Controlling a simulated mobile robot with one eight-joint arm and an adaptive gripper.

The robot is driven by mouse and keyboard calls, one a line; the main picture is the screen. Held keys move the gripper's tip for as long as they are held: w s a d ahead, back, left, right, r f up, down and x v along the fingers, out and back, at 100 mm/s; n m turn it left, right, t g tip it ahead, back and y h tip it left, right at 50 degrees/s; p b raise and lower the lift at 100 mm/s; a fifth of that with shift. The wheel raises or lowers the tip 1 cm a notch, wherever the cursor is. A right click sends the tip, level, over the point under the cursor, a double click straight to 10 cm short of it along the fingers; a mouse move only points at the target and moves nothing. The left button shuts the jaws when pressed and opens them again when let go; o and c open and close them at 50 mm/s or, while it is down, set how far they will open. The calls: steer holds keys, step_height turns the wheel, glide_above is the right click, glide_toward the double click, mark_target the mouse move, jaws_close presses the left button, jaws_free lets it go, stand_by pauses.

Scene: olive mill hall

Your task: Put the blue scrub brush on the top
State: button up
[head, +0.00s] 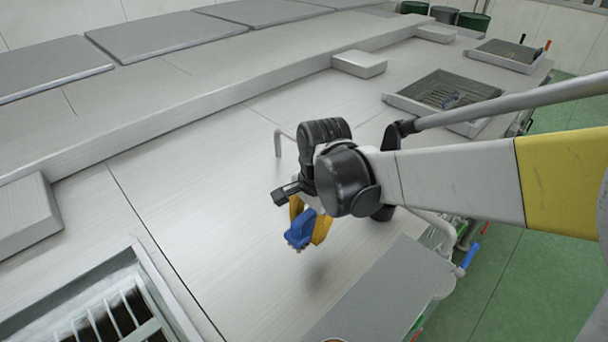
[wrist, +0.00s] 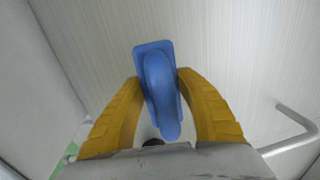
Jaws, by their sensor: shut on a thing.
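The blue scrub brush (head: 300,230) is held between the yellow fingers of my gripper (head: 311,222), above the pale metal top (head: 230,220). A soft shadow lies on the top below and to the right of it, so the brush looks clear of the surface. In the wrist view the brush (wrist: 158,88) sits between both yellow fingers (wrist: 160,100), with its flat blue plate at the far end and its rounded handle toward the camera. The bristles are mostly hidden in the wrist view.
A recessed basin with a slatted grate (head: 110,310) lies at the lower left. A grey plate (head: 375,300) lies at the front edge. More basins (head: 445,95) stand at the back right. The top around my gripper is clear.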

steer(key=w+a+f, duration=0.2)
steer(key=a, duration=0.1)
steer(key=shift+w+f+b, duration=0.15)
steer(key=shift+w+b, duration=0.2)
steer(key=shift+b, duration=0.05)
step_height(320, 180, down, 4)
steer(key=shift+s+r+b, duration=0.1)
steer(key=shift+b, duration=1.15)
steer(key=shift+d, duration=0.1)
steer(key=o, duration=1.3)
steer(key=shift+f, duration=0.2)
